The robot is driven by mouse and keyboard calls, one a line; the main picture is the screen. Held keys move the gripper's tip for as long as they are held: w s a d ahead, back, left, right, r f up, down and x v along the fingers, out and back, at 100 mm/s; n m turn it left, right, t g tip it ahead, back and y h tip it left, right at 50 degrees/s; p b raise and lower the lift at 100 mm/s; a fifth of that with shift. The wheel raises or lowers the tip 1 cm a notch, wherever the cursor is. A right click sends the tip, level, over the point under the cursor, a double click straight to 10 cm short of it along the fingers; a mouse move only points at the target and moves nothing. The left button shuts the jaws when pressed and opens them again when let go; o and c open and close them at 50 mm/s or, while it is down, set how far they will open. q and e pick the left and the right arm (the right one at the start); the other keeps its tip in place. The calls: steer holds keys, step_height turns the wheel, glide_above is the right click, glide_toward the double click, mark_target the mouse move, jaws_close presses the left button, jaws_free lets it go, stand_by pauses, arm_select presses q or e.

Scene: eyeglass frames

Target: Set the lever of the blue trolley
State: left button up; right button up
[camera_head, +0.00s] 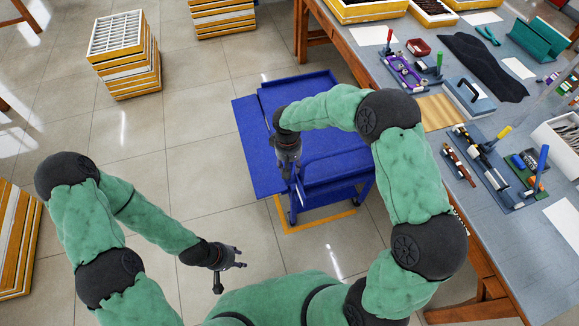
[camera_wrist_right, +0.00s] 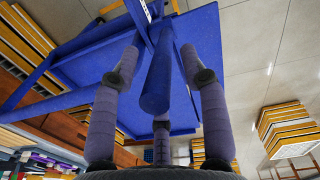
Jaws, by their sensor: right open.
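The blue trolley (camera_head: 253,130) stands on the tiled floor left of the workbench in the head view. It also fills the upper part of the right wrist view (camera_wrist_right: 95,70). A thick blue bar with a rounded end, which looks like the lever (camera_wrist_right: 158,85), points toward the right wrist camera. My right gripper (camera_head: 296,180) is over the trolley. In the right wrist view its open fingers (camera_wrist_right: 160,52) stand on both sides of the bar, with visible gaps. My left gripper (camera_head: 236,266) is open and empty, low over the floor left of the trolley.
The workbench (camera_head: 455,215) with tools and trays runs along the right side, close to the trolley. A yellow floor outline (camera_head: 318,221) shows beneath the trolley. Stacked yellow-and-white trays (camera_head: 126,68) stand at the upper left. The floor left of the trolley is clear.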

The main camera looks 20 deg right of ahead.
steer(key=shift+f, duration=0.45)
jaws_close()
